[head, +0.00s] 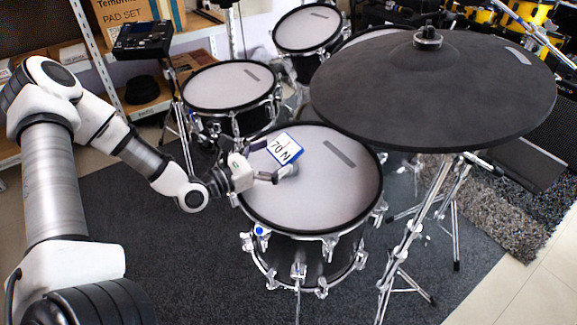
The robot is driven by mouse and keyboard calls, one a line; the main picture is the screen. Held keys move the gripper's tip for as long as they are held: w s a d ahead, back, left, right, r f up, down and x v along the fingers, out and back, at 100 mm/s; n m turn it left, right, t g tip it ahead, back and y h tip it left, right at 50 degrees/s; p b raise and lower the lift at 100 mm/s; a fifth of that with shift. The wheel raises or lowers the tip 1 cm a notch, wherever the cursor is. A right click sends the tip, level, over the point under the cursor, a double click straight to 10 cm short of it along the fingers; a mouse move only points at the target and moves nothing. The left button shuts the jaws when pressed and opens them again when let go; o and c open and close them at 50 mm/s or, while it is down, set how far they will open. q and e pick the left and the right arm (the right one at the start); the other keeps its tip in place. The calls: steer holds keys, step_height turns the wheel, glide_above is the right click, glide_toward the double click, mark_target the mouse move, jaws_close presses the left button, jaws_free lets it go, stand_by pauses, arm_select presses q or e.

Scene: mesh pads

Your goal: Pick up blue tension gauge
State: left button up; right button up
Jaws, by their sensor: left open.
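A white card (285,148) with a blue border and the marking "70 N" shows over the pale mesh head of the front drum (330,200). A small round blue piece (260,230) sits at the front-left rim of the same drum, by a tension lug; it is too small to tell whether this is the gauge. My left gripper (264,180) is open at the left part of the drum head, just below the card and above the blue piece. Whether it touches either is unclear. My right gripper is out of view.
A large black cymbal pad (432,90) on a chrome stand (415,235) overhangs the drum's right side. Two smaller drum pads (230,85) (307,28) and a drum module (143,38) stand behind. Dark carpet (190,270) lies open in front.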

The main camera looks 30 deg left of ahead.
arm_select(q)
steer(key=x, duration=0.2)
steer(key=shift+w+d+f+b, duration=0.1)
steer(key=shift+w+f+b, duration=0.1)
steer(key=shift+b, duration=0.2)
steer(key=shift+w+r, duration=0.1)
steer(key=shift+w, duration=0.05)
steer(key=shift+r, duration=0.1)
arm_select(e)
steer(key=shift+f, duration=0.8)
arm_select(q)
steer(key=c, duration=1.5)
